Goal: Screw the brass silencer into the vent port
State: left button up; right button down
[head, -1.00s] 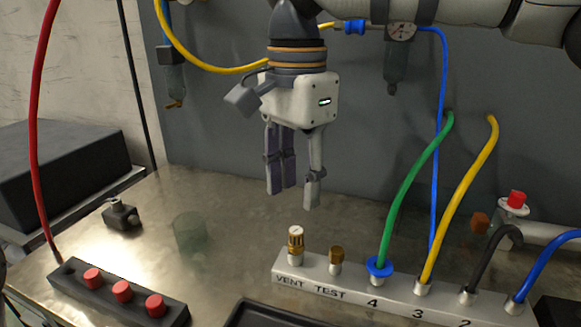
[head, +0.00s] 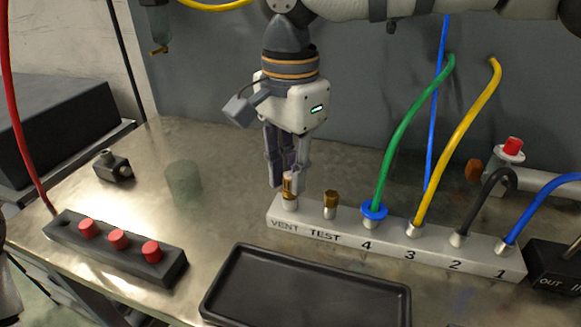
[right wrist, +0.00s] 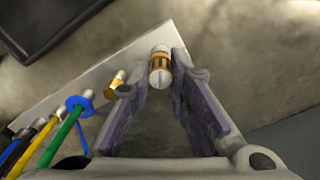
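The brass silencer (head: 289,186), with a white top, stands upright in the vent port at the VENT end of the pale manifold block (head: 330,238). My right gripper (head: 286,178) points down over it, its fingertips at the height of the silencer's upper part. In the right wrist view the silencer (right wrist: 160,68) shows between the tips of my right gripper (right wrist: 160,82). The fingers look spread, with narrow gaps beside it; contact cannot be told for sure. The silencer's threads are hidden. My left gripper is out of view.
A brass plug (head: 331,200) stands in the TEST port beside the silencer. Green (head: 403,130), yellow (head: 460,140), black and blue hoses rise from the other ports. A black tray (head: 310,290) lies in front. A dark bar with red caps (head: 118,240) lies left.

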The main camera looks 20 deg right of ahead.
jog(key=c, duration=1.7)
grip_release()
jog(key=shift+o, duration=0.2)
